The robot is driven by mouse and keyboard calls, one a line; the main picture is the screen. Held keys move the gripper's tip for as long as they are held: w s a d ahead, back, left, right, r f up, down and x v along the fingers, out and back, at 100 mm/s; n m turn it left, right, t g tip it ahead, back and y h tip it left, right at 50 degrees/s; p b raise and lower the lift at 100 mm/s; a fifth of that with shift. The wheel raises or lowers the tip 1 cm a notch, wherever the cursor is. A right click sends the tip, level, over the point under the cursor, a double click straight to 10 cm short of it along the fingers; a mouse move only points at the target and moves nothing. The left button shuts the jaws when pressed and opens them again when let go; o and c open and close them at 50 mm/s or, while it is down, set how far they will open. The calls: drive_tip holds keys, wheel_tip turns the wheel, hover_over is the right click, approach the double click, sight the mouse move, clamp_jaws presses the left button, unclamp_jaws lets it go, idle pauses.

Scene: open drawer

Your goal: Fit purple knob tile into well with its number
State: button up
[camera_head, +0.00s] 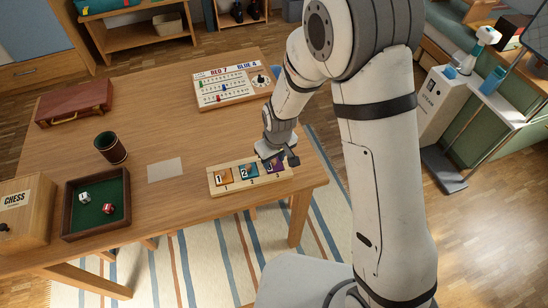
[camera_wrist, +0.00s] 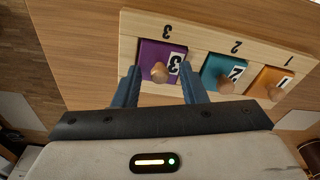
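A pale wooden board (camera_head: 222,191) lies near the table's front edge, with wells numbered 1, 2 and 3. The purple knob tile (camera_wrist: 149,50), marked 3, lies at the place numbered 3; I cannot tell whether it sits fully flush. It also shows partly behind my gripper in the head view (camera_head: 281,167). The teal tile (camera_wrist: 209,71), marked 2, and the orange tile (camera_wrist: 261,80), marked 1, lie by their own numbers. My gripper (camera_wrist: 158,72) is open, its fingers apart on either side of the purple tile's wooden knob, with visible gaps.
A blank card (camera_head: 165,170) lies left of the board. Further left are a dice tray (camera_head: 68,230), a dice cup (camera_head: 110,147) and a chess box (camera_head: 22,212). A scoreboard (camera_head: 230,85) lies behind, and a red case (camera_head: 74,103) at the far left. The table's middle is clear.

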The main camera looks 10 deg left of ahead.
sight(277, 168)
wheel_tip(277, 168, up, 12)
drive_tip(key=s+d, duration=0.1)
drive_tip(key=s+d+r+m, duration=0.1)
drive_tip(key=d+r+m, duration=0.1)
drive_tip(key=d+r, duration=0.3)
drive_tip(key=s+d+r+m, duration=0.1)
drive_tip(key=d+r+m, duration=0.15)
drive_tip(key=d, duration=0.55)
drive_tip(key=s+d+r+m+t+h, duration=0.1)
drive_tip(key=s+d+r+m, duration=0.3)
drive_tip(key=s+d, duration=0.6)
wheel_tip(277, 168, up, 2)
drive_tip(key=d, duration=0.2)
drive_tip(key=shift+s+d+m+t, duration=0.25)
drive_tip(key=shift+d+m+t, duration=0.05)
drive_tip(key=shift+d+m, duration=0.1)
